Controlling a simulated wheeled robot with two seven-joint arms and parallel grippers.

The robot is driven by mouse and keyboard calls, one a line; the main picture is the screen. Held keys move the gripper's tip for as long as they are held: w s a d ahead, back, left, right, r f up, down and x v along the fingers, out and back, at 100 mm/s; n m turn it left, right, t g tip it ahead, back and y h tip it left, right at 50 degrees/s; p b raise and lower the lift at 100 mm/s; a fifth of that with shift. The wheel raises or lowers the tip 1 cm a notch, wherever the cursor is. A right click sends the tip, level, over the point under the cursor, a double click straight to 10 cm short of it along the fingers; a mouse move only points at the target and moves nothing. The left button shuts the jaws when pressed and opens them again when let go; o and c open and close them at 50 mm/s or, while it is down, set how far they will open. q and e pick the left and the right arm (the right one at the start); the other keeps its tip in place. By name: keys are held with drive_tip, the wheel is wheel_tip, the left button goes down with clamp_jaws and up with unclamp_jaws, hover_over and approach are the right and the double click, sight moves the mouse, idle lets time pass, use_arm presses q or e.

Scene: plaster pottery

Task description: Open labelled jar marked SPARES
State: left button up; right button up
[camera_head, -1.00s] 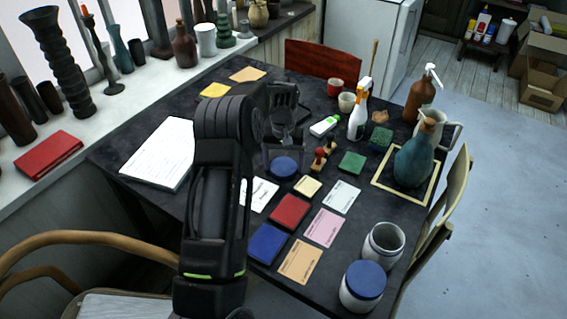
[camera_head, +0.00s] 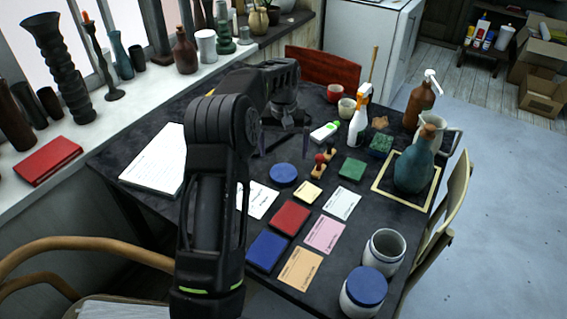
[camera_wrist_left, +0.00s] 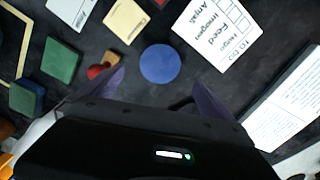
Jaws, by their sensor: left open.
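Two pale jars stand at the table's near right corner. One jar (camera_head: 384,258) is open at the top. The other jar (camera_head: 356,305) wears a blue lid (camera_head: 367,286). No jar label can be read. A loose round blue disc like that lid (camera_head: 284,174) lies flat near the table's middle; it also shows in the left wrist view (camera_wrist_left: 161,63). My left gripper (camera_head: 284,143) is open and empty, above the table just beyond the disc. In the wrist view its spread fingers (camera_wrist_left: 160,96) are apart from the disc. My right gripper is out of view.
Red (camera_head: 289,219) and blue (camera_head: 267,250) pads and several cards lie between disc and jars. A spray bottle (camera_head: 358,126) and a teal bottle (camera_head: 414,165) on a framed mat stand farther right. A chair (camera_head: 455,205) flanks the right edge.

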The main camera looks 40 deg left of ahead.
use_arm(q)
wheel_tip(320, 180, up, 4)
drive_tip(key=shift+r, duration=0.1)
idle(0.9)
